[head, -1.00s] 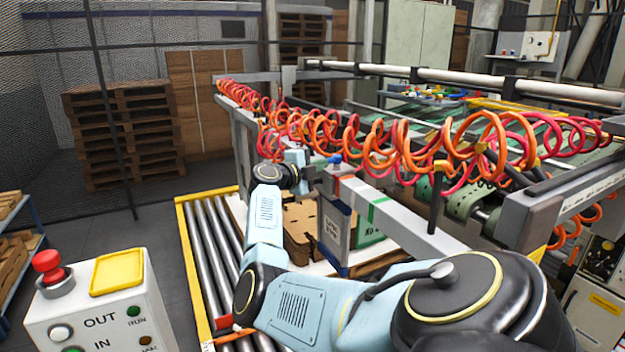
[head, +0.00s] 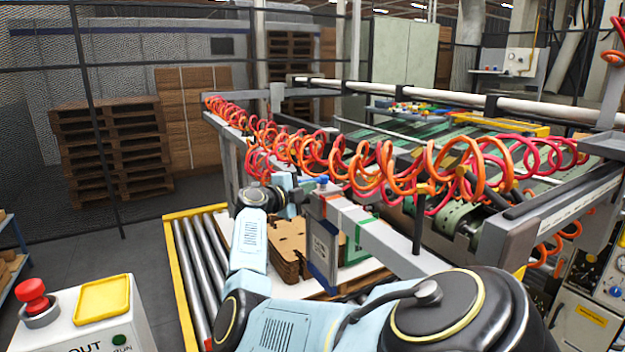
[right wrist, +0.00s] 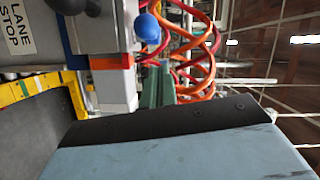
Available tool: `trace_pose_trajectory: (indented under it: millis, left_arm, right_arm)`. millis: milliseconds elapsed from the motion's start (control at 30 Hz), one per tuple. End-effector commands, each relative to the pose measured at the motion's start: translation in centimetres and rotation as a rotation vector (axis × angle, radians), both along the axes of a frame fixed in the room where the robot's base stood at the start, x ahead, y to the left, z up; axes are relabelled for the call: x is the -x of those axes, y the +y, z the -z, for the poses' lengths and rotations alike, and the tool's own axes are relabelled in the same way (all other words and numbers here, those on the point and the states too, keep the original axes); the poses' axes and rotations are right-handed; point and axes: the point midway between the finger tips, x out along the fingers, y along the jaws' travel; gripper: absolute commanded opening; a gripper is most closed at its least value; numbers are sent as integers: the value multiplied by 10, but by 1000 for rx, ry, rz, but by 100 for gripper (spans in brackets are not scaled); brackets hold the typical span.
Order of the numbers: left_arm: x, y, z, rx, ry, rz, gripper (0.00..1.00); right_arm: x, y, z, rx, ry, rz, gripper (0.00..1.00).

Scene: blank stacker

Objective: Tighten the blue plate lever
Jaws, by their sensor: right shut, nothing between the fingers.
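The lever's blue ball knob (head: 322,181) sits on the grey rail near the end of a blue-edged plate (head: 322,250). In the right wrist view the blue knob (right wrist: 148,29) shows at the top, beside a grey bracket with an orange band. My right gripper (head: 301,188) is shut and empty, just left of the knob; I cannot tell whether it touches it. In the right wrist view its light blue and black body fills the bottom and its fingertips are not clear. My left gripper is not in view.
Red and orange coiled hoses (head: 400,165) hang along the rail, right behind the knob. Brown cardboard blanks (head: 288,245) lie below, beside a roller conveyor (head: 205,255) with a yellow edge. A control box with a red button (head: 33,296) stands at the lower left.

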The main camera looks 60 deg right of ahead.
Motion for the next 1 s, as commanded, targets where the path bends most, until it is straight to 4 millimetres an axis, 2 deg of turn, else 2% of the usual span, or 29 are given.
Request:
trace_pose_trajectory:
  millis: [33, 67, 133, 300, 500, 667, 900, 1000]
  left_arm:
    - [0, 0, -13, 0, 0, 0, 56]
    - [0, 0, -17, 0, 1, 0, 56]
    - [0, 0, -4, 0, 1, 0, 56]
    - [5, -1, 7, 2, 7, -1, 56]
    - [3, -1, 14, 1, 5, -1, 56]
    - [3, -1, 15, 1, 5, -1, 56]
    - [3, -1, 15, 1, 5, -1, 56]
    - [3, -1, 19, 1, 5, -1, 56]
  right_arm:
    - [0, 7, -6, -1, 1, -5, 0]
    - [1, 10, -7, -2, 1, -7, 0]
    - [-9, 28, -1, -1, -4, -11, 0]
    - [-22, 64, -1, -2, -3, -10, 0]
    - [-32, 92, -4, -1, -1, -7, 0]
    - [-35, 100, -6, 0, 1, -5, 0]
    - [-36, 101, -6, 2, 5, -8, 0]
    - [-47, 105, 0, 48, 56, -54, 0]
